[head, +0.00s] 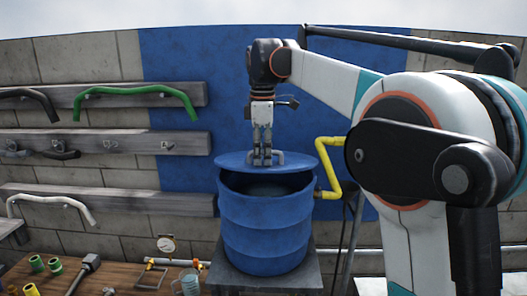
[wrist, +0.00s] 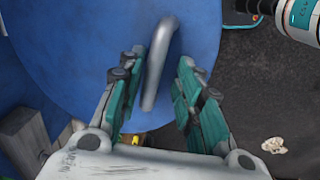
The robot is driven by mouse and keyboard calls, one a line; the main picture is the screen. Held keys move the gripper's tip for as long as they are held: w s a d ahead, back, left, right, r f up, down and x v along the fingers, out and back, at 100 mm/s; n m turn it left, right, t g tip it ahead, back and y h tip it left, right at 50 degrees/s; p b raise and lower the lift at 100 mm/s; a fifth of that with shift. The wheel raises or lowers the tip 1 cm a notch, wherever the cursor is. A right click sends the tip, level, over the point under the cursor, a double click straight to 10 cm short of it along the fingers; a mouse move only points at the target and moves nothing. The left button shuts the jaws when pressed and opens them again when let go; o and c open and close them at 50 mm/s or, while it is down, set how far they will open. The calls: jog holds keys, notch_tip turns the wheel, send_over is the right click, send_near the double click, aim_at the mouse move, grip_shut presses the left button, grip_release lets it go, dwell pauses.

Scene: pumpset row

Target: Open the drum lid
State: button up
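The blue drum (head: 265,235) stands upright on a small grey stand. Its round blue lid (head: 230,160) is up off the front rim, and a dark gap shows the drum's inside beneath it. Whether the lid touches the back rim is hard to tell. The grey bar handle (wrist: 160,65) stands on the lid's top face. My gripper (head: 262,160) points down at the handle. In the wrist view, my gripper's fingers (wrist: 162,75) are apart, one on each side of the handle, with visible gaps to it. The lid (wrist: 70,40) fills much of that view.
A yellow bent pipe (head: 330,165) is close to the drum's right side. Wall rails with green and black handles (head: 140,90) are at left. A wooden bench (head: 130,275) with fittings, a gauge (head: 166,244) and a mug (head: 189,283) lies at front left.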

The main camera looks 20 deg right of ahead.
notch_tip(320, 180, up, 16)
jog(key=p, duration=1)
jog(key=shift+w, duration=0.15)
dwell(1.2)
jog(key=shift+f, duration=0.1)
